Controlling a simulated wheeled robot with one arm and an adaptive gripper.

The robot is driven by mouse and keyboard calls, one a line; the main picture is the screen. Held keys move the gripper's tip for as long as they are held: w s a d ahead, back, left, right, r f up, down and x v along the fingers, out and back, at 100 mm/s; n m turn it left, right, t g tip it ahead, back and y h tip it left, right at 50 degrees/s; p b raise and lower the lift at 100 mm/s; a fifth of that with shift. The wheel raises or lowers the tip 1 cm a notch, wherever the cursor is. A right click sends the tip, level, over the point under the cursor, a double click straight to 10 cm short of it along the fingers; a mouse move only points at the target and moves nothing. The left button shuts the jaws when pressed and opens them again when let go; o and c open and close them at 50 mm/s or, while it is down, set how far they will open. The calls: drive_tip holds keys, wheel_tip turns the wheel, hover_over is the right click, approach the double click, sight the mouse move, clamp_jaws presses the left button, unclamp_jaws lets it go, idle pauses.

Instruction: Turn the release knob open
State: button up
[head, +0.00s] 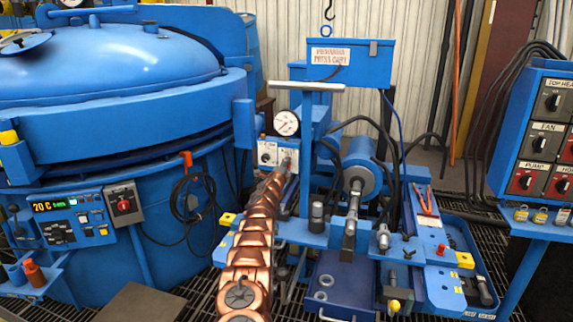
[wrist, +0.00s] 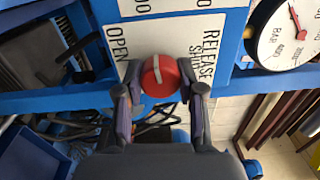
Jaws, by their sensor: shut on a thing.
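The red release knob (wrist: 160,72) sits on a white panel (wrist: 150,45) lettered RELEASE, OPEN and SHUT in the wrist view. A white line crosses the knob's face at a slant. My gripper (wrist: 159,91) has one finger on each side of the knob and is shut on it. In the head view, the white panel (head: 266,155) is on the blue press cart, below the gauge.
A round pressure gauge (head: 287,122) stands just above the panel; it also shows in the wrist view (wrist: 290,35). The blue furnace (head: 110,65) is at left. A control box (head: 545,135) with several knobs is at right. Black hoses (head: 385,125) hang right of the panel.

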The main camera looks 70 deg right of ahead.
drive_tip(key=shift+r+n+p, duration=0.15)
drive_tip(key=shift+n+p, duration=0.25)
drive_tip(key=shift+n, duration=0.5)
drive_tip(key=o, duration=1.1)
drive_tip(key=shift+o, duration=0.2)
drive_tip(key=shift+w+a, duration=0.15)
drive_tip(key=shift+a, duration=0.1)
drive_tip(key=s+a, duration=0.1)
drive_tip(key=a, duration=0.6)
drive_tip(key=shift+f, duration=0.25)
